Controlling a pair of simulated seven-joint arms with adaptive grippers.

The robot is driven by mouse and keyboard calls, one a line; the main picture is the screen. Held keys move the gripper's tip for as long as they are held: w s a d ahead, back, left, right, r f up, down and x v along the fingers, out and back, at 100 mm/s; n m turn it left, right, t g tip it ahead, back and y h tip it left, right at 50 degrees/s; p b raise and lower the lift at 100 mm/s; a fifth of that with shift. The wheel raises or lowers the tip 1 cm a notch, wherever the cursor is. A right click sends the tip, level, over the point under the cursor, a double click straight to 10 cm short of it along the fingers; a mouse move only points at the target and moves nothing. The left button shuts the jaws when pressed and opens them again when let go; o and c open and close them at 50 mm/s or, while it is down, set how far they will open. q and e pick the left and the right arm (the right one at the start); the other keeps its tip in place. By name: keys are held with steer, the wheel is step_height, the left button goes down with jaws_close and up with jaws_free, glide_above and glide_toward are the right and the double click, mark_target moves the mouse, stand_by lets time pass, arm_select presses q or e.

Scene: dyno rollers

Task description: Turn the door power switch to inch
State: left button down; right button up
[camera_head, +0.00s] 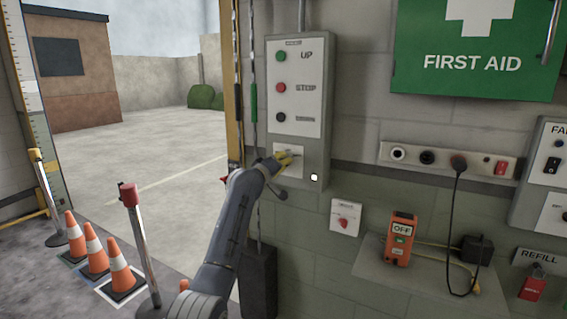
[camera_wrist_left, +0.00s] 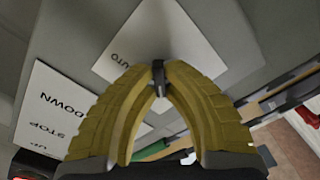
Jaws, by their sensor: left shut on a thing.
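The grey door control box (camera_head: 312,160) hangs on the wall with its UP, STOP and DOWN button panel (camera_head: 305,70). Below the panel is a small white switch plate (camera_head: 297,150), partly hidden by my left gripper (camera_head: 288,158). In the left wrist view the plate (camera_wrist_left: 178,32) reads AUTO. My yellow left fingers (camera_wrist_left: 158,70) are shut on a small dark switch knob (camera_wrist_left: 158,78) in front of it. Other wording on the plate, such as inch, cannot be made out. My right gripper is not in view.
A red knob on a white plate (camera_head: 343,219) and an orange OFF device (camera_head: 400,240) are to the lower right. A socket strip (camera_head: 440,160) and first aid cabinet (camera_head: 470,95) are on the right. Cables (camera_head: 253,60) hang left of the box. Cones (camera_head: 120,270) stand left.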

arm_select(q)
steer(key=c, duration=1.5)
jaws_free()
steer(key=shift+v, duration=5.95)
steer(key=shift+r, duration=0.1)
